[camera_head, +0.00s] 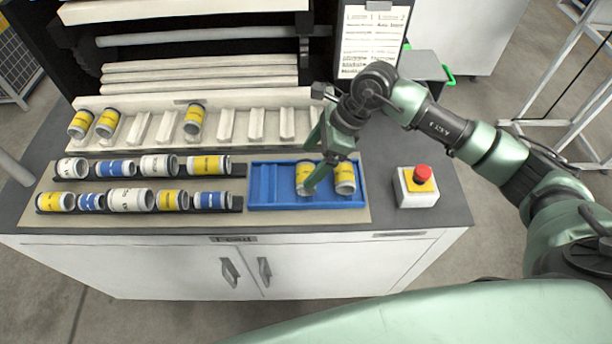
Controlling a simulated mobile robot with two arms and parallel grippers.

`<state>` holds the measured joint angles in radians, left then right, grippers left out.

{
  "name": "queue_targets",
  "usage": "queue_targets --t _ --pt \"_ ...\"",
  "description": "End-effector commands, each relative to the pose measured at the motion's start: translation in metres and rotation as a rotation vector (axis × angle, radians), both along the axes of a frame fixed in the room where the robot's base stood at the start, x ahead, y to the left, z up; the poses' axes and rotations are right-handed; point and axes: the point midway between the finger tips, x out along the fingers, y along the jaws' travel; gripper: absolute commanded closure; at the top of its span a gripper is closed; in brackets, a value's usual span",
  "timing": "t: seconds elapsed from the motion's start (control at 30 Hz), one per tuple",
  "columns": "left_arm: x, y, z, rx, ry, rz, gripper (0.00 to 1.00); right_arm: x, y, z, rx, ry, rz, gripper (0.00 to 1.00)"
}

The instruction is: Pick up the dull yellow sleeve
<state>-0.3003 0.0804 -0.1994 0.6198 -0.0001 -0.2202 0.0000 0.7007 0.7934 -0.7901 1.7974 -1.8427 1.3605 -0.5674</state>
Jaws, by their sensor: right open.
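Several dull yellow sleeves with grey ends are in view. Two stand in the blue tray (270,196): a left sleeve (301,175) and a right sleeve (346,178). Others are a sleeve in the back row (208,165), two in the front row (55,202) and (172,200), and three on the white slotted rack (228,98). My right gripper (312,170) is open, pointing down over the tray. One finger crosses in front of the left tray sleeve; whether it touches is unclear. My left gripper is not in view.
White and blue sleeves lie among the yellow ones in two dark holders (240,170) at left. A red stop button on a white box (416,190) stands right of the tray. A paper chart (371,40) hangs behind my right arm. The tray's left part is empty.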

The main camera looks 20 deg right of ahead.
Motion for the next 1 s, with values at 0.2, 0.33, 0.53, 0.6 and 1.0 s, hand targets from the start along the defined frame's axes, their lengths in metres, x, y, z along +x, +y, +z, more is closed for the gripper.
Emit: queue_targets --t 0.2,0.33,0.53,0.6,1.0 --pt "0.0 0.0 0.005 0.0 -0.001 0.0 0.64 0.003 -0.02 -0.013 -0.094 0.01 0.006 0.15" --pt "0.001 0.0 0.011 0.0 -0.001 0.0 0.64 0.005 -0.013 -0.025 -0.09 0.009 0.007 0.15" --pt "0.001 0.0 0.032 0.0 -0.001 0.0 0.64 0.01 0.001 -0.046 -0.088 0.012 0.007 0.15" --pt "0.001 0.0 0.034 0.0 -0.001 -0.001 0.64 0.013 0.005 -0.058 -0.088 0.012 0.006 0.15" --pt "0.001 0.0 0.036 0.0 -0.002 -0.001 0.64 0.015 0.01 -0.074 -0.089 0.007 0.007 0.17"
